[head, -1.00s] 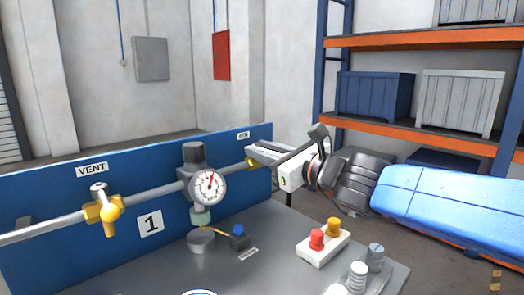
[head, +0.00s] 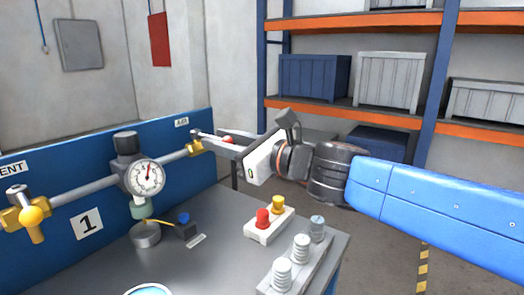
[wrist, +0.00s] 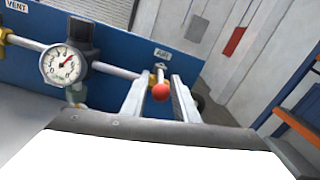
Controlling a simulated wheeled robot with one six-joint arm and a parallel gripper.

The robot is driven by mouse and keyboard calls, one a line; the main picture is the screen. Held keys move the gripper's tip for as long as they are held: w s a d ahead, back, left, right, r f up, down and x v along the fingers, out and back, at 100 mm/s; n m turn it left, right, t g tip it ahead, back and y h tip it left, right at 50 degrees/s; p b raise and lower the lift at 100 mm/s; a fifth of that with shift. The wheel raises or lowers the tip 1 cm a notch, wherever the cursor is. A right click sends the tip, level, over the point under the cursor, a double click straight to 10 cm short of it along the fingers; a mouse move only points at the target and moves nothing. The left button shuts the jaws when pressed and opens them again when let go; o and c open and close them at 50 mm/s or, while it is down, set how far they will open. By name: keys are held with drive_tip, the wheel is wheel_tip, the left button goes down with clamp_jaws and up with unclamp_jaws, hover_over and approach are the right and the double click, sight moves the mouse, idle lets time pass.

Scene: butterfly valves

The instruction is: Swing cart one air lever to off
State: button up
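Cart one's air lever ends in a red ball (head: 229,140), beneath the AIR label (head: 181,122) at the right end of the blue panel. Its brass valve body (head: 194,148) sits on the grey pipe. My gripper (head: 208,136) is open at this valve. In the wrist view the red ball (wrist: 161,92) lies between the two spread fingers of my gripper (wrist: 161,78), with a gap on each side. The lever's arm is mostly hidden behind the ball, so its exact angle is hard to read.
A pressure gauge (head: 146,176) and the brass VENT valve (head: 30,217) are left on the same pipe. The cart top holds a red-and-yellow button box (head: 268,225) and grey knobbed fittings (head: 301,249). Orange-beamed shelving (head: 360,108) with crates stands behind my arm.

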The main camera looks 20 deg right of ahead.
drive_tip(key=v, duration=1.1)
idle(0.6)
drive_tip(key=shift+s, duration=0.1)
idle(0.7)
